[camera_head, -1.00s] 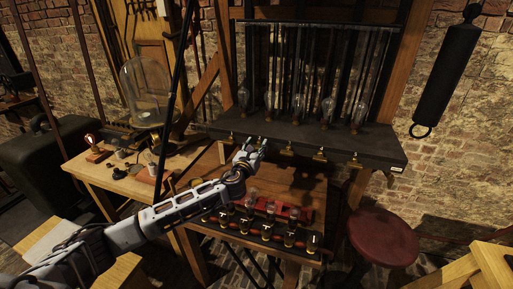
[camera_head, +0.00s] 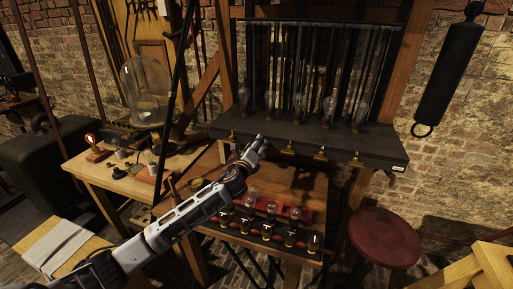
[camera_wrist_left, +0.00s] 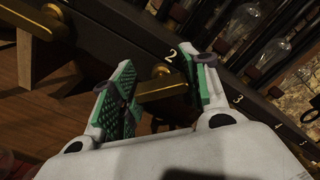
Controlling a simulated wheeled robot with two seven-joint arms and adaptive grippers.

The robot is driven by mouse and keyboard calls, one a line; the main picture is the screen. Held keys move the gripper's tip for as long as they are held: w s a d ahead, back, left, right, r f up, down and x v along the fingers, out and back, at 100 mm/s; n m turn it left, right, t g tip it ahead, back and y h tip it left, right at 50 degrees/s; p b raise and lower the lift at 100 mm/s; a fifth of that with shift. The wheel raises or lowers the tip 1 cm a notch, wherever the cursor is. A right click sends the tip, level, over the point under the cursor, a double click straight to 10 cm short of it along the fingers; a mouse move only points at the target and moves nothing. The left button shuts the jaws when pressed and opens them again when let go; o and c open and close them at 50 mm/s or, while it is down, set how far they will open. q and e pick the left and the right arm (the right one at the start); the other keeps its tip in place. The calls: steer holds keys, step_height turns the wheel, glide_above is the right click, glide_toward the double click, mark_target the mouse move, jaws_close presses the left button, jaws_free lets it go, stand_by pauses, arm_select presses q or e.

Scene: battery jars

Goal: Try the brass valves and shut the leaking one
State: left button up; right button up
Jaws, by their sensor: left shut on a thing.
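Several brass valves stick out along the front of the dark shelf, among them one at the left end (camera_head: 232,137), one right of my gripper (camera_head: 288,150), and two further right (camera_head: 321,154) (camera_head: 357,160). My left gripper (camera_head: 260,143) is at the second valve from the left. In the left wrist view its green-padded fingers are shut on the brass lever of that valve (camera_wrist_left: 160,88), beside a white "2". My right gripper is not in view.
Glass bulb-shaped vessels (camera_head: 328,108) stand on the shelf (camera_head: 385,148) above the valves. Below is a wooden bench with a red rack (camera_head: 290,212) and several small lamps. A red stool (camera_head: 384,238) stands at the right, a glass dome (camera_head: 146,88) at the left.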

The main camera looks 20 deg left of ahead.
arm_select(q)
steer(key=n, duration=0.4)
steer(key=shift+f+n, duration=0.1)
steer(key=shift+n, duration=0.2)
steer(key=n, duration=0.3)
steer(key=shift+a+b, duration=0.1)
steer(key=shift+b, duration=0.2)
steer(key=shift+n, duration=0.4)
steer(key=o, duration=1)
steer(key=shift+s+f, duration=0.1)
steer(key=shift+s+a, duration=0.2)
steer(key=shift+s, duration=5.7)
steer(key=shift+f, duration=0.1)
